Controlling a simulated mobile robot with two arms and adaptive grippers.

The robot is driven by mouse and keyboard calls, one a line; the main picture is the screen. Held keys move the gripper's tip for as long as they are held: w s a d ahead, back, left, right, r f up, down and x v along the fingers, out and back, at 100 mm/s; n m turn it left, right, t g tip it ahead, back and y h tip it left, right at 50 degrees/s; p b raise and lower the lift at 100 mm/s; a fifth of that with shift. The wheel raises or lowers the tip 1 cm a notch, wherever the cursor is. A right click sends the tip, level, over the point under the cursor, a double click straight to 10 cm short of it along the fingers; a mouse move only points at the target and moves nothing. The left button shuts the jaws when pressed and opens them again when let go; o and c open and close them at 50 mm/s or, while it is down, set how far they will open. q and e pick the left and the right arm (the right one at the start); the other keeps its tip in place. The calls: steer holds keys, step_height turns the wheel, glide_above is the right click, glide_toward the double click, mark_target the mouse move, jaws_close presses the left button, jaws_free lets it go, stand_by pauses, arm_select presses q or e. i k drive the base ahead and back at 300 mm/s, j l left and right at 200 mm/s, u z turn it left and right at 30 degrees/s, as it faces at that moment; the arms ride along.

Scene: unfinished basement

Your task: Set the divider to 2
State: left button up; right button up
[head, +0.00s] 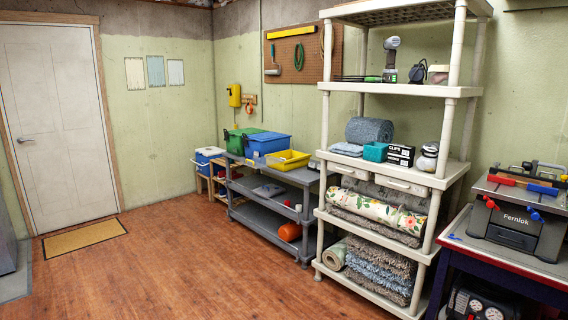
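I cannot make out a divider or a number 2 on anything in the head view. Two shallow white drawers, the left one (348,170) and the right one (401,185), hang under a shelf of the cream shelving unit (451,118). Both look shut, and their insides are hidden. A dark tool marked Fernlok (516,219) with red and blue parts stands on a bench at the right. Its small markings are too small to read. Neither of my grippers is in view.
A grey cart (268,184) holds a green bin (241,139), a blue bin (267,143) and a yellow tray (288,159). Rolled rugs fill the lower shelves. The wooden floor (160,262) is clear up to the white door (55,120) and doormat (84,238).

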mark_target(295, 159)
steer(key=i+u, duration=0.4)
steer(key=i, duration=2.4)
steer(key=i+j, duration=0.1)
steer(key=i, duration=1)
steer(key=l+z, duration=0.05)
